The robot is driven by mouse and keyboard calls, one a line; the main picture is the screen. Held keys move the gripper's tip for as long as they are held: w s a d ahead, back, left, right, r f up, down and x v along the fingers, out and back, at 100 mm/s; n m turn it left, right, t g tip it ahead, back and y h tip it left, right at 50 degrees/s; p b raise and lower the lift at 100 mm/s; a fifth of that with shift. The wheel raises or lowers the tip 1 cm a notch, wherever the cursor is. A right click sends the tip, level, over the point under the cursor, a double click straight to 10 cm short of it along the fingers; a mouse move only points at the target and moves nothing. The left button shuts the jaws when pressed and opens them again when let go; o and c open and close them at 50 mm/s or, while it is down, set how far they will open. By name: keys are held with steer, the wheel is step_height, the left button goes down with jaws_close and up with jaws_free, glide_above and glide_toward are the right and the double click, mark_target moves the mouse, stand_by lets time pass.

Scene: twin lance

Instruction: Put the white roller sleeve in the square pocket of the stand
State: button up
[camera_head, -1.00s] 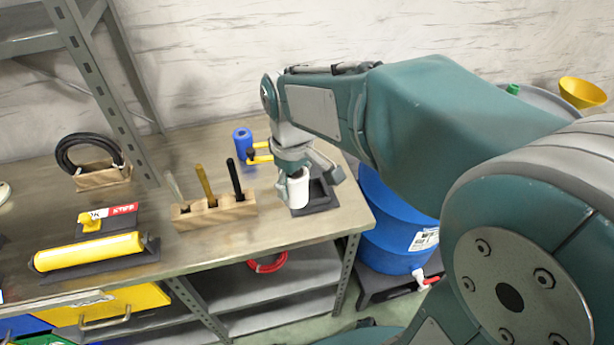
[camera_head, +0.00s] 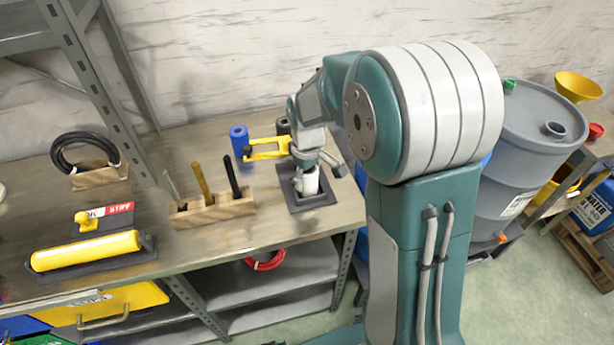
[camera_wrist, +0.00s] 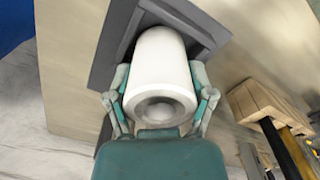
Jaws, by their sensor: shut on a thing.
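The white roller sleeve (camera_head: 309,181) stands at the dark square stand (camera_head: 318,199) near the bench's right end. My gripper (camera_head: 306,172) is shut on the sleeve from above. In the wrist view the sleeve (camera_wrist: 160,75) sits between both fingers of my gripper (camera_wrist: 162,100), its hollow end toward the camera. Its far end reaches into the square opening of the dark stand (camera_wrist: 105,62). I cannot tell whether it rests on the pocket's floor; the fingers and the sleeve hide that.
A wooden block (camera_head: 213,212) with several upright tools stands left of the stand. Behind are a blue roll (camera_head: 239,142) and a yellow-framed tool (camera_head: 266,149). A yellow roller (camera_head: 86,251) lies on a dark plate at the left. The bench front between is clear.

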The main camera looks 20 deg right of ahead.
steer(key=o, duration=1.2)
steer(key=shift+f, duration=0.15)
step_height(320, 180, up, 12)
steer(key=s+r+m+t, duration=0.2)
steer(key=s+m, duration=0.1)
steer(key=s, duration=0.7)
steer(key=s+r+m+t, duration=0.3)
steer(key=s, duration=0.8)
steer(key=shift+m+t, duration=0.3)
steer(key=shift+m, duration=0.1)
